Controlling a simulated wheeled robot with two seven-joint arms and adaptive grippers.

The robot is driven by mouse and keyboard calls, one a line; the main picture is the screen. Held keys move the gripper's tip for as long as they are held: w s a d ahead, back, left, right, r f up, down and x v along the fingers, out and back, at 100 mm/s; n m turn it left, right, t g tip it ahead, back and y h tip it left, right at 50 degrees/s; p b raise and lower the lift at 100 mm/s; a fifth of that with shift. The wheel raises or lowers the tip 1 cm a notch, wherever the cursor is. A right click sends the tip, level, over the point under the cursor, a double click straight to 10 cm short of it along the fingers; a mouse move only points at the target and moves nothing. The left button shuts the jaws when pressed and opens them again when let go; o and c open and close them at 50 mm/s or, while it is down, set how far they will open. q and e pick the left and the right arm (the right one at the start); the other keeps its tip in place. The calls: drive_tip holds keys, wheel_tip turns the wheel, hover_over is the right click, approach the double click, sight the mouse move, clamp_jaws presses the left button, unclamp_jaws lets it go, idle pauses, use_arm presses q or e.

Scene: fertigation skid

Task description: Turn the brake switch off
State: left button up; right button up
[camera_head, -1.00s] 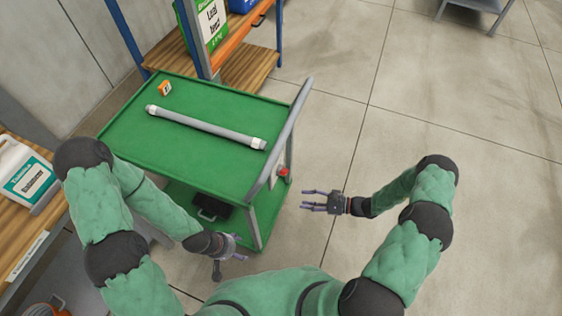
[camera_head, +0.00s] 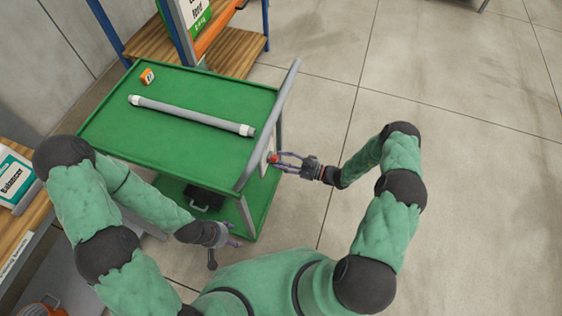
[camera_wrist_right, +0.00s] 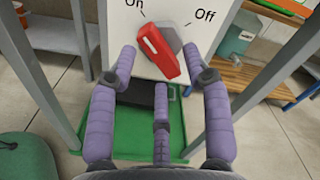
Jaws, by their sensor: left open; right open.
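The brake switch is a red handle on a grey round knob (camera_wrist_right: 158,50), mounted on a white panel (camera_wrist_right: 115,35) marked "On" at left and "Off" at right. The handle slants, its upper-left end toward "On". In the head view the red switch (camera_head: 272,158) shows at the cart's right end. My right gripper (camera_head: 280,163) is open, its fingertips close around the switch. In the right wrist view its fingers (camera_wrist_right: 160,60) stand on both sides of the handle and below it; I cannot tell if they touch. My left gripper (camera_head: 234,236) is open and empty near the cart's front.
The green cart (camera_head: 190,150) carries a grey-white tube (camera_head: 190,115) and a small orange item (camera_head: 147,77). Its grey handle rail (camera_head: 270,120) rises beside the switch. A dark case (camera_head: 205,198) sits on the lower shelf. The floor to the right is clear.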

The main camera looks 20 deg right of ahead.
drive_tip(key=shift+w+a, duration=0.2)
drive_tip(key=shift+a, duration=0.15)
clamp_jaws()
drive_tip(key=shift+s+a+r+m, duration=0.1)
drive_tip(key=shift+m, duration=2.85)
drive_tip(key=shift+s+a+r+m, duration=0.1)
drive_tip(key=shift+s+r+m, duration=0.05)
drive_tip(key=shift+m, duration=2.85)
drive_tip(key=shift+s+r+m, duration=0.1)
drive_tip(key=shift+m, duration=2.85)
